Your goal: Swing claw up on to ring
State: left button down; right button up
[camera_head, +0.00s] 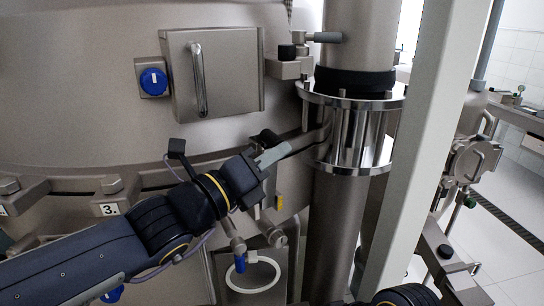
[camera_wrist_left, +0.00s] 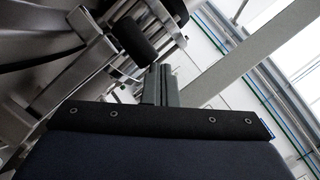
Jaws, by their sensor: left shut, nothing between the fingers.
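My left gripper (camera_head: 273,155) is at the machine's seam, its fingers together with nothing between them. Its shut fingers (camera_wrist_left: 160,85) point up in the left wrist view. A black knob (camera_head: 265,138) is just behind and above the fingertips. A black cylindrical knob on a metal bar shows in the left wrist view (camera_wrist_left: 137,40), close to the left of the fingers; whether they touch cannot be told. A metal clamp (camera_head: 118,190) marked 3 sits on the ring-like seam (camera_head: 75,183) around the vessel. Which part is the claw at the gripper is unclear, partly hidden by the hand.
A vertical steel pipe (camera_head: 340,230) with a flanged coupling (camera_head: 350,100) stands right of the gripper. A pale post (camera_head: 415,130) slants beside it. A box with a handle (camera_head: 210,75) and a blue knob (camera_head: 153,80) are above. A white oval ring (camera_head: 252,275) hangs below.

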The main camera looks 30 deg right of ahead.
pick_arm(q)
jog(key=shift+r, duration=0.1)
dwell(0.4)
jog(key=s+a+f+m+y, duration=0.5)
jog(key=a+f+m, duration=0.4)
jog(key=a, duration=0.5)
jog(key=s+a+f+m+y, duration=0.5)
jog(key=a+f+m, duration=0.5)
jog(key=a, duration=0.4)
jog(key=s+a+f+m+y+b, duration=0.1)
jog(key=s+a+f+m+y, duration=0.4)
jog(key=a+f+m, duration=0.4)
jog(key=a+f, duration=0.1)
jog(key=a, duration=0.4)
jog(key=shift+s+a+f+m, duration=0.3)
jog(key=shift+s+f, duration=0.05)
jog(key=shift+s, duration=0.05)
